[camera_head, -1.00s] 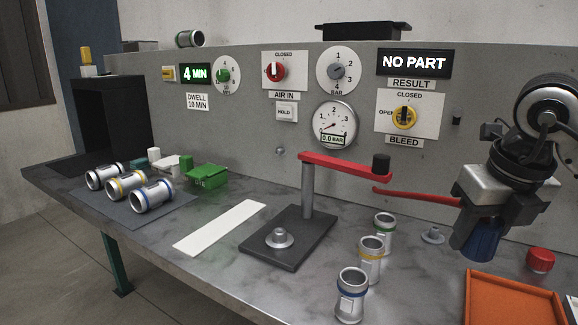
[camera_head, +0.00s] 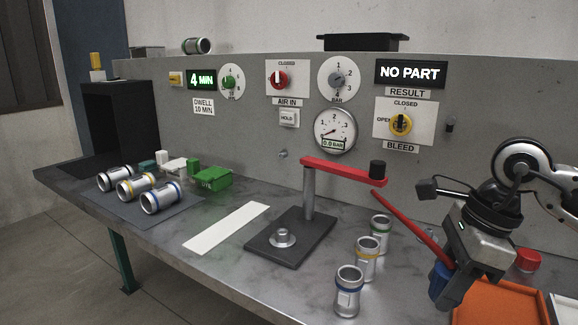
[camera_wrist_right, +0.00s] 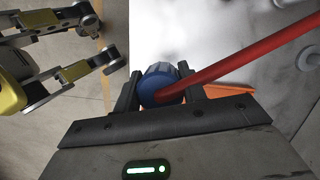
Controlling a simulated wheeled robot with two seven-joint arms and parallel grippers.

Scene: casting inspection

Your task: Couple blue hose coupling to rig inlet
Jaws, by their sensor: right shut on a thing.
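The blue hose coupling (camera_head: 439,279) is in my right gripper (camera_head: 447,283), above the right end of the bench. In the right wrist view, the right gripper (camera_wrist_right: 160,92) is shut on the blue coupling (camera_wrist_right: 158,84), and the red hose (camera_wrist_right: 240,62) runs from it to the upper right. In the head view the red hose (camera_head: 405,222) slants up left towards the panel. A small grey fitting (camera_head: 282,154) on the panel, left of the red clamp arm, may be the rig inlet; the coupling is well apart from it. My left gripper (camera_wrist_right: 108,40) shows only in the wrist view, fingers apart and empty.
The red clamp arm (camera_head: 343,171) on its post stands over a dark base plate (camera_head: 290,243). Several banded metal castings stand at right and lie on a mat at left. An orange tray (camera_head: 497,302) is below my right gripper. A white strip (camera_head: 226,228) lies mid-bench.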

